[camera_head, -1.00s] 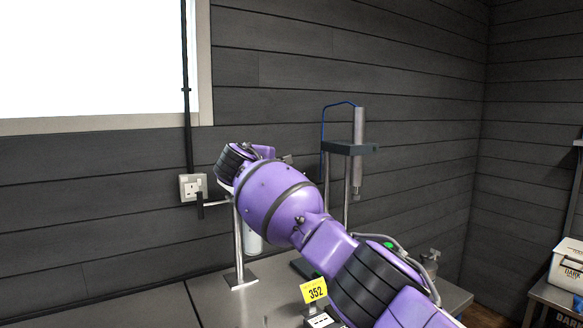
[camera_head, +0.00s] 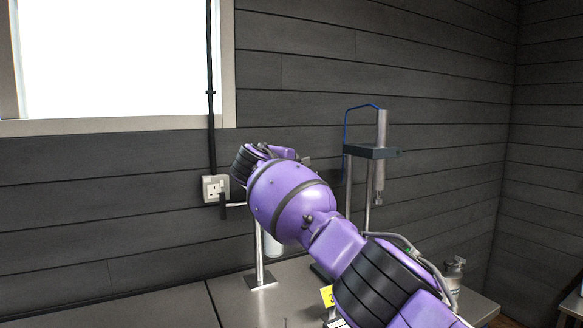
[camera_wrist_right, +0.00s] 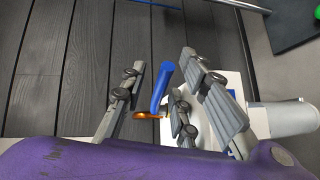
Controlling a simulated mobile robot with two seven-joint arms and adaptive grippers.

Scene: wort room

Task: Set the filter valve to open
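In the right wrist view, a blue lever handle (camera_wrist_right: 162,87) with an orange-brown metal piece (camera_wrist_right: 146,115) at its lower end stands between the fingers of my right gripper (camera_wrist_right: 163,62). The fingers are spread apart, with a visible gap on the left of the lever. A shorter middle finger is close on its right; I cannot tell whether it touches. I take the lever for the filter valve's handle. In the head view my purple right arm hides the valve and most of the gripper. My left gripper is in neither view.
A metal stand (camera_head: 260,252) with a black-ended side arm (camera_head: 223,206) is left of my arm. A taller stand with a grey cylinder (camera_head: 381,133) rises behind it. A wall socket (camera_head: 214,189) and a pump bottle (camera_head: 453,270) flank them. The bench (camera_head: 180,305) is clear at front left.

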